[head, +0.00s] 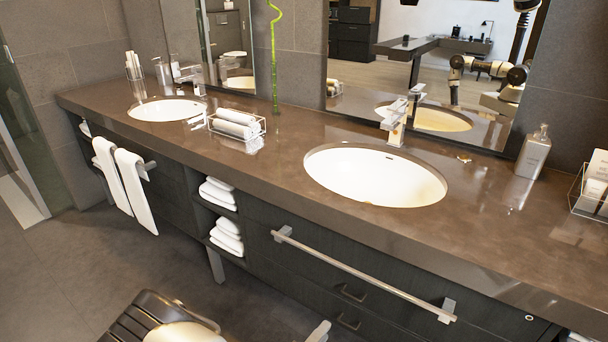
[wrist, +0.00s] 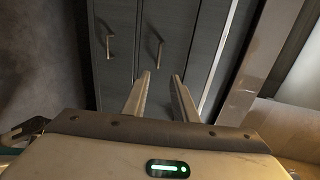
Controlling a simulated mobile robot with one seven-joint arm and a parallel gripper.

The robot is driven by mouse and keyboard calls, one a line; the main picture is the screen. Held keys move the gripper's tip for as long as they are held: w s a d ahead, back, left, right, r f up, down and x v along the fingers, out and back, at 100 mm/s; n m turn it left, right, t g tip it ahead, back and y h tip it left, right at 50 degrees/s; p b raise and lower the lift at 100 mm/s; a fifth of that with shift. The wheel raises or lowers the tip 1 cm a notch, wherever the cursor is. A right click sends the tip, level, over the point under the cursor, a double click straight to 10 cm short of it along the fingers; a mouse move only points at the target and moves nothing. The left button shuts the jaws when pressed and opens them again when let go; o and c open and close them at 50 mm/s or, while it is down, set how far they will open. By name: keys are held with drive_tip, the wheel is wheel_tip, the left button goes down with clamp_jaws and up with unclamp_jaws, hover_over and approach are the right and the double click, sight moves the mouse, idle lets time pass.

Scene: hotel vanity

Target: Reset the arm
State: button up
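My gripper (wrist: 161,76) shows in the wrist view with its two fingers apart and nothing between them. It is open and empty, in front of the dark vanity cabinet fronts (wrist: 178,28). Two metal pull handles, one on the left (wrist: 109,46) and one nearer the middle (wrist: 159,50), lie beyond the fingertips. In the head view, parts of my own body show at the bottom edge, and I cannot make out the fingers there. The mirror (head: 440,60) reflects part of a robot arm at its right.
The brown countertop (head: 270,165) holds two sinks, left (head: 167,110) and right (head: 375,178), a towel tray (head: 237,130), a bottle (head: 533,152) and a wire basket (head: 590,195). A metal bar (head: 360,275) juts from the cabinet front. White towels (head: 135,180) hang left. Floor (head: 60,270) is clear at lower left.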

drive_tip(key=s+d+r+n+g+y, duration=0.2)
drive_tip(key=s+d+r+n+g, duration=0.15)
drive_tip(key=r+n, duration=0.8)
drive_tip(key=s+d+r+n+g+y, duration=0.1)
drive_tip(key=s+d+r+n+g, duration=0.25)
drive_tip(key=r+n, duration=0.75)
drive_tip(key=s+d+r+n+g+y, duration=0.25)
drive_tip(key=r+n+g, duration=0.25)
drive_tip(key=r+n, duration=0.65)
drive_tip(key=s+r+m+t+y+p, duration=0.1)
drive_tip(key=r+m+p, duration=0.2)
drive_tip(key=r+p, duration=0.4)
drive_tip(key=s+a+r+m+t+y+p, duration=0.1)
drive_tip(key=s+r+m+t+p, duration=0.1)
drive_tip(key=r+p, duration=0.5)
drive_tip(key=s+r+m+t+y+p, duration=0.1)
drive_tip(key=r+p, duration=0.6)
drive_tip(key=r, duration=0.8)
drive_tip(key=m+t+y, duration=0.1)
drive_tip(key=m, duration=0.1)
drive_tip(key=shift+s+a+r+m, duration=0.15)
drive_tip(key=shift+s+a+m, duration=0.05)
drive_tip(key=shift+s+m, duration=0.1)
